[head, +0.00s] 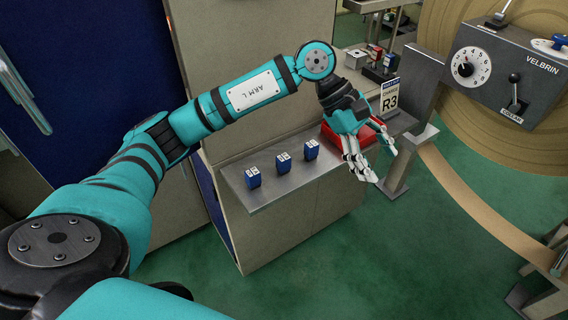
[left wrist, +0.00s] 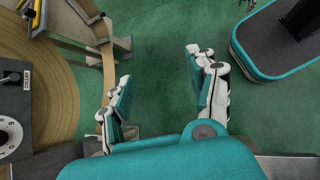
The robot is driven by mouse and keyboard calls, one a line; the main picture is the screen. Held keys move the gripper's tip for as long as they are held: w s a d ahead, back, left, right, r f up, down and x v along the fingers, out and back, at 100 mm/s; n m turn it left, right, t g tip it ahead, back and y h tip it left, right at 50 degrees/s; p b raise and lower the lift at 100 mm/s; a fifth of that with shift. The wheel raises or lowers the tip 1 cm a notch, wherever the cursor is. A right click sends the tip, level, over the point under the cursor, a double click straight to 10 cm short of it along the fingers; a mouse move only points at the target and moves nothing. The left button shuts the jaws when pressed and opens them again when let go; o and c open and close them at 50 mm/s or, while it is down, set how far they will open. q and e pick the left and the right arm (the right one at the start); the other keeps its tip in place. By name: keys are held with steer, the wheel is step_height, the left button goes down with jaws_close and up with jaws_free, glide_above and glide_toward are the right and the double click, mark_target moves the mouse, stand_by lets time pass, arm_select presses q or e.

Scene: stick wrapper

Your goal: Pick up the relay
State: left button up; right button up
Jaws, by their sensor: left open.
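Three small blue blocks with white labels, which look like relays, stand in a row on the grey metal counter: a left one (head: 253,178), a middle one (head: 283,163) and a right one (head: 311,150). The labels are too small to read. My left gripper (head: 377,166) is open and empty, to the right of the blocks, by the counter's right end. The left wrist view shows its spread fingers (left wrist: 160,68) with only green floor between them. No blue block shows in that view.
A red tray (head: 335,135) lies on the counter behind my left gripper. A sign reading R3 (head: 390,98) stands beyond it. A grey VELBRIN control box (head: 512,70) with a dial and lever is at the right. The counter (head: 262,199) is clear around the blocks.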

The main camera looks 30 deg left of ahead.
arm_select(q)
steer(key=w+a+r+y, duration=0.2)
steer(key=a+y, duration=0.4)
steer(key=a, duration=0.8)
steer(key=y, duration=0.3)
glide_above(284, 157)
steer(key=f, duration=0.9)
steer(key=shift+s+d+f, duration=0.1)
steer(key=shift+d, duration=0.25)
steer(key=shift+f, duration=0.45)
steer(key=f, duration=0.1)
steer(key=f+p, duration=0.1)
steer(key=f, duration=0.2)
steer(key=shift+a+f+p, duration=0.2)
steer(key=shift+a+p, duration=0.1)
steer(key=shift+a, duration=0.1)
steer(key=shift+f, duration=0.4)
steer(key=shift+c, duration=0.2)
